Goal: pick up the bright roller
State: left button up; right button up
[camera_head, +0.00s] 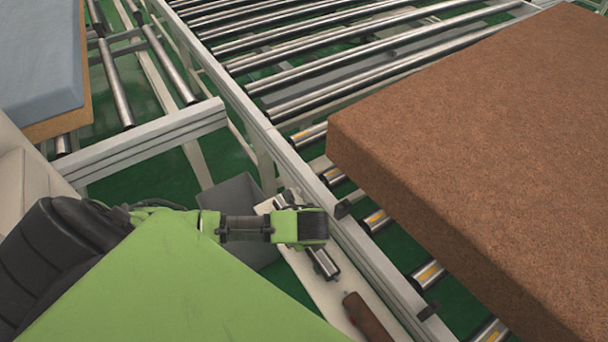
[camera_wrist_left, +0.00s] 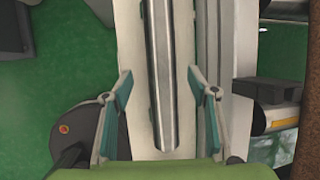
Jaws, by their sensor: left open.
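The bright roller (camera_head: 323,263) is a shiny metal cylinder on a narrow white shelf (camera_head: 300,262) beside the conveyor frame. In the head view my left gripper (camera_head: 302,228) is over it and hides its middle. In the left wrist view the roller (camera_wrist_left: 162,75) runs lengthwise between the two open fingers of my left gripper (camera_wrist_left: 160,78). A gap shows on each side, so the fingers are apart from it. How high the fingertips are above the shelf I cannot tell. My right gripper is not in view.
A brown roller (camera_head: 368,318) lies on the same shelf, nearer the bottom. A grey bin (camera_head: 238,190) stands left of the shelf. The conveyor's side rail (camera_head: 300,175) runs close on the right, with a large brown mattress (camera_head: 480,140) beyond. A blue-grey mattress (camera_head: 40,50) is top left.

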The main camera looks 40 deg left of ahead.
pick_arm(q)
jog(key=shift+p+x, duration=0.3)
jog(key=shift+x, duration=2.5)
jog(key=shift+w, duration=0.15)
jog(key=c, duration=1.4)
jog(key=shift+r, duration=0.15)
grip_shut()
